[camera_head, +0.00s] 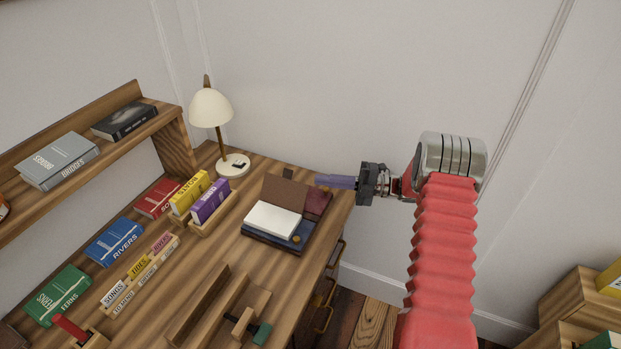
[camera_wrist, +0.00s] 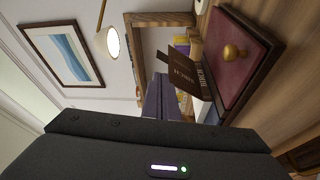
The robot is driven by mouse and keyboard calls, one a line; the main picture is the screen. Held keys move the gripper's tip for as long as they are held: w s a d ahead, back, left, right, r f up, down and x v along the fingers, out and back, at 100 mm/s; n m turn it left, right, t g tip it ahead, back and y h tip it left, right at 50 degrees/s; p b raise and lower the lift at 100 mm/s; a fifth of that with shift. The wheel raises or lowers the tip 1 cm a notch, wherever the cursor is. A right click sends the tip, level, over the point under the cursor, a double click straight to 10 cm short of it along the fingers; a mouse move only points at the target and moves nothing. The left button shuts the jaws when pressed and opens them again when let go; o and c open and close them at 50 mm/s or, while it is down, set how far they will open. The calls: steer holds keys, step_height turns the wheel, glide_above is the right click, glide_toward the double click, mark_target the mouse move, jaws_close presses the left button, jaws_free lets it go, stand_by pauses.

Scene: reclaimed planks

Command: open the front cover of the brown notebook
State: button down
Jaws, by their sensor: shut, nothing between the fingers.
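The brown notebook lies on the desk in the head view. Its brown front cover (camera_head: 286,191) stands raised along the far side, and white pages (camera_head: 270,220) show in front of it. The cover also shows in the wrist view (camera_wrist: 181,76), with lettering on its outer face. My gripper (camera_head: 320,180) is shut and empty, its purple-grey fingers pointing left, up and right of the cover by the desk's right edge. The fingers also show in the wrist view (camera_wrist: 158,95). I cannot tell whether they touch the cover.
A dark red panel with a brass knob (camera_wrist: 235,52) is close by; it shows beside the cover in the head view (camera_head: 319,204). A dark blue item (camera_head: 298,233) borders the pages.

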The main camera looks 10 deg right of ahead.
steer(key=shift+v, duration=1.1)
steer(key=shift+f, duration=0.1)
